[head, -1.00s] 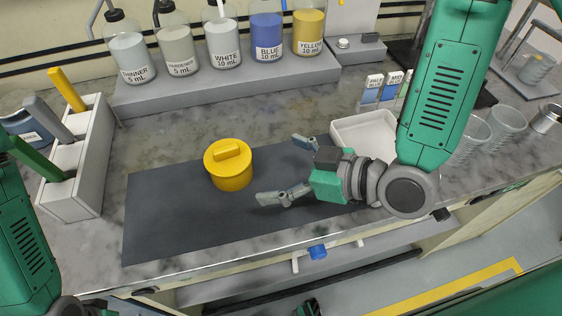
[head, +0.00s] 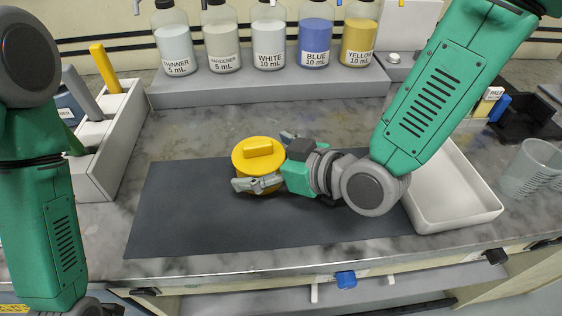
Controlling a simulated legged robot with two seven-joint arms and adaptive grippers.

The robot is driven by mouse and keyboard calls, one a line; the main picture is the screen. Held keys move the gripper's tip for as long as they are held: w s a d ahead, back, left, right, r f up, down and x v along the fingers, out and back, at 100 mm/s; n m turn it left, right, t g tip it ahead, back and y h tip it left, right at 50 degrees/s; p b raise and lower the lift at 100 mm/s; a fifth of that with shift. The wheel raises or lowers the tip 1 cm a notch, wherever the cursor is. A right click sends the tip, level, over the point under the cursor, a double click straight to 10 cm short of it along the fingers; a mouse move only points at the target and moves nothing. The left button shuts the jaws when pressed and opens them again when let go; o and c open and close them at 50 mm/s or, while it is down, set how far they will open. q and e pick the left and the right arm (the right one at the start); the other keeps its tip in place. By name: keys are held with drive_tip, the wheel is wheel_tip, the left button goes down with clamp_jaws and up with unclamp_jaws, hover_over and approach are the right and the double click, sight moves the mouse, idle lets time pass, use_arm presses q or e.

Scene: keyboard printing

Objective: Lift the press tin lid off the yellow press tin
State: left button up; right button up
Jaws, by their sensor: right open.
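The yellow press tin (head: 268,190) stands upright on the dark mat. Its round yellow lid (head: 258,152), with a raised bar handle on top, sits on the tin. My right gripper (head: 260,161) comes in from the right and is open. One finger lies across the near side of the tin, and the other shows at its far right edge, so the fingers straddle the tin. I cannot tell whether they touch it. The near finger hides much of the tin's body. My left arm shows at the left edge, but its gripper is out of view.
The dark mat (head: 190,215) has free room left of and in front of the tin. A white tray (head: 455,205) is at right. Labelled bottles stand on a grey shelf (head: 270,88) behind. A tool holder (head: 115,140) is at left, and a clear beaker (head: 525,170) at far right.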

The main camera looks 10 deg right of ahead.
drive_tip(key=shift+w+a+f, duration=0.2)
drive_tip(key=shift+w+a, duration=0.15)
drive_tip(key=shift+a, duration=0.05)
drive_tip(key=c, duration=1.2)
drive_tip(key=o, duration=1.2)
drive_tip(key=p+v, duration=0.1)
drive_tip(key=v, duration=0.8)
drive_tip(key=shift+p+v, duration=2.45)
drive_tip(key=shift+p, duration=1.7)
